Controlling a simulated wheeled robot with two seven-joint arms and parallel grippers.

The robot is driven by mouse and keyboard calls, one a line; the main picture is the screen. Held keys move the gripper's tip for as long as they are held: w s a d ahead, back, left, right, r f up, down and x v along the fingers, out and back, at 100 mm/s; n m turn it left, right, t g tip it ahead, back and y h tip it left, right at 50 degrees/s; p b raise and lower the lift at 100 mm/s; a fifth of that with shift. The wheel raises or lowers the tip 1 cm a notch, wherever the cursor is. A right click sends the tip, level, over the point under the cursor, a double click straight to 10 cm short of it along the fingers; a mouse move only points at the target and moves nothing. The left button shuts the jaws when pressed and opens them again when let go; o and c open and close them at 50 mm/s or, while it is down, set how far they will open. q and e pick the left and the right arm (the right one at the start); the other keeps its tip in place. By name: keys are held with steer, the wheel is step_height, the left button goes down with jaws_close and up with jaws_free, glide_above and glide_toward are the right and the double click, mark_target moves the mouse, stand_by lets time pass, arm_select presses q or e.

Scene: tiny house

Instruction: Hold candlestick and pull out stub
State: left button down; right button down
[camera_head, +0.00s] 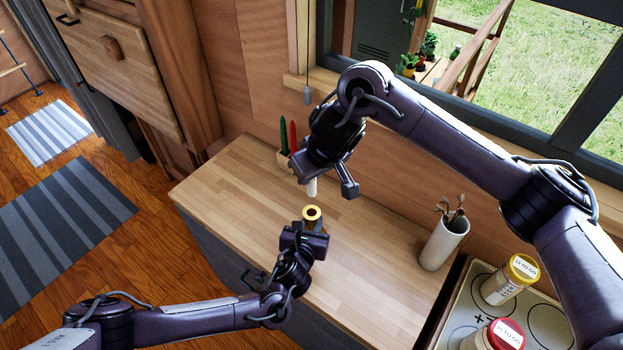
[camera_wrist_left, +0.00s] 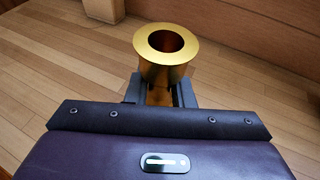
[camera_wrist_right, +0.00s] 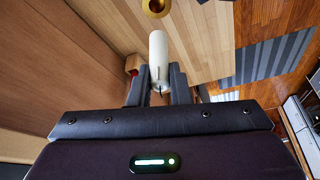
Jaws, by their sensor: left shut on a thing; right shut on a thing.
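The gold candlestick (camera_head: 312,213) stands upright at the near part of the wooden counter, with my left gripper (camera_head: 310,233) shut around its stem. In the left wrist view the candlestick (camera_wrist_left: 168,68) shows a wide rim and a dark, empty socket above my left gripper (camera_wrist_left: 160,92). The white candle stub (camera_head: 312,187) is held by my right gripper (camera_head: 316,178), above the candlestick and apart from it. In the right wrist view the stub (camera_wrist_right: 158,48) lies between the fingers of my right gripper (camera_wrist_right: 159,80), with the candlestick rim (camera_wrist_right: 156,6) beyond its end.
A white utensil pot (camera_head: 444,243) stands at the right. Jars (camera_head: 510,280) sit on the stove. The counter's left part is clear.

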arm_select(q)
steer(key=c, duration=1.2)
jaws_free()
steer(key=shift+o, duration=0.2)
steer(key=shift+s, duration=0.1)
